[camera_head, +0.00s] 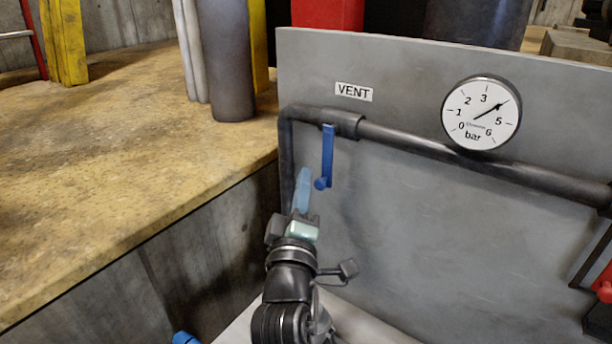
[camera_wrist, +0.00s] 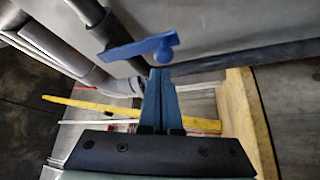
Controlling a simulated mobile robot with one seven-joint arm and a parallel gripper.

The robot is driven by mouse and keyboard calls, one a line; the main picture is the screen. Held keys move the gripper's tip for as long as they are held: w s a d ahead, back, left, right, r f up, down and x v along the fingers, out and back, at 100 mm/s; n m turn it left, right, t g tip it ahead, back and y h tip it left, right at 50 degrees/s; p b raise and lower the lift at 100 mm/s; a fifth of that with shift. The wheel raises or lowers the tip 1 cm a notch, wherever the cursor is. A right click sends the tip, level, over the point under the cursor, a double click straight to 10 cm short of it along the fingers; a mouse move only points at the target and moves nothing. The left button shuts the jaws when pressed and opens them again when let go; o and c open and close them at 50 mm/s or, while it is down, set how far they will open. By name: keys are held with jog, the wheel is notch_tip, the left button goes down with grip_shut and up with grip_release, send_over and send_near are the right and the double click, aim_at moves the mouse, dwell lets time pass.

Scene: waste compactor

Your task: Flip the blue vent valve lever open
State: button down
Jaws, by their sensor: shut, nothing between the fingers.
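The blue vent valve lever (camera_head: 327,155) hangs straight down from the dark pipe below the VENT label in the head view, with a round knob at its lower end. In the wrist view the lever (camera_wrist: 135,48) lies across the upper middle, its knob just beyond the fingertips. My gripper (camera_head: 304,172) is just left of the lever's lower end in the head view. Its light-blue fingers are shut with nothing between them; they also show in the wrist view (camera_wrist: 160,75). Whether the fingertips touch the knob I cannot tell.
The grey panel (camera_head: 400,250) stands behind the lever. The pipe (camera_head: 430,142) runs along it to the right, and a pressure gauge (camera_head: 482,112) sits above, reading between 3 and 5. A VENT label (camera_head: 353,91) is above the lever. A yellowish ledge (camera_head: 130,160) lies to the left.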

jog(key=shift+s+d+f, duration=0.1)
jog(key=shift+d+f, duration=0.1)
jog(key=shift+d, duration=0.05)
jog(key=shift+r+p, duration=0.15)
jog(key=shift+p, duration=0.45)
jog(key=shift+s+d+n+p, duration=0.15)
jog(key=shift+d+n+p, duration=0.1)
jog(key=shift+n+p, duration=0.2)
